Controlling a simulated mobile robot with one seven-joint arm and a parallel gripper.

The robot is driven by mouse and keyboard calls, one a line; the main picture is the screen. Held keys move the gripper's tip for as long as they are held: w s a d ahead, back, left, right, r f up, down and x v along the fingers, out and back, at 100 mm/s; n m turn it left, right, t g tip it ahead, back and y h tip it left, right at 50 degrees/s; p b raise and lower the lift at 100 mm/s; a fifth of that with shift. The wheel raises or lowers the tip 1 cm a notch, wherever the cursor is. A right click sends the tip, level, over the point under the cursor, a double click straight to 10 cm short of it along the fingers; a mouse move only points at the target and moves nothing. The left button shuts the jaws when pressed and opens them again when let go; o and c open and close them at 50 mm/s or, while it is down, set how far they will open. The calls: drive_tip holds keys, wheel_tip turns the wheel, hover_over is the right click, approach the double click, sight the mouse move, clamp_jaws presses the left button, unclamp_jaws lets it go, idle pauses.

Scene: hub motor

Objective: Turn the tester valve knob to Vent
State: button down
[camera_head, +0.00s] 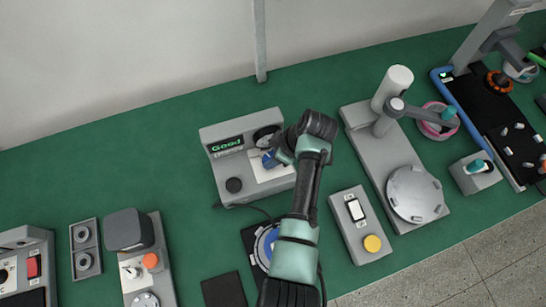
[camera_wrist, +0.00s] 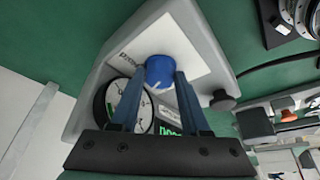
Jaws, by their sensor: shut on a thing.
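The tester (camera_head: 231,165) is a grey box on the green bench, with a screen that reads "Good" in green, a round dial gauge and a black knob. Its valve knob (camera_wrist: 163,71) is blue and sits on a white label panel in the wrist view. My gripper (camera_wrist: 160,82) is shut on the blue knob, with one finger on each side of it. In the head view my gripper (camera_head: 273,160) covers most of the knob and part of the panel. The label words around the knob are mostly hidden or too small to read, so its setting cannot be told.
A grey box with a white switch and yellow button (camera_head: 371,243) stands right of my arm. A grey stand with a round metal plate (camera_head: 414,194) is farther right. A blue round part on a black base (camera_head: 264,244) lies partly behind my arm.

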drive_tip(key=shift+n+b, duration=0.3)
drive_tip(key=shift+n, duration=0.3)
drive_tip(key=shift+g, duration=0.3)
drive_tip(key=shift+c, duration=1.9)
unclamp_jaws()
drive_tip(key=shift+r, duration=0.1)
drive_tip(key=shift+w, duration=0.2)
drive_tip(key=shift+r, duration=0.1)
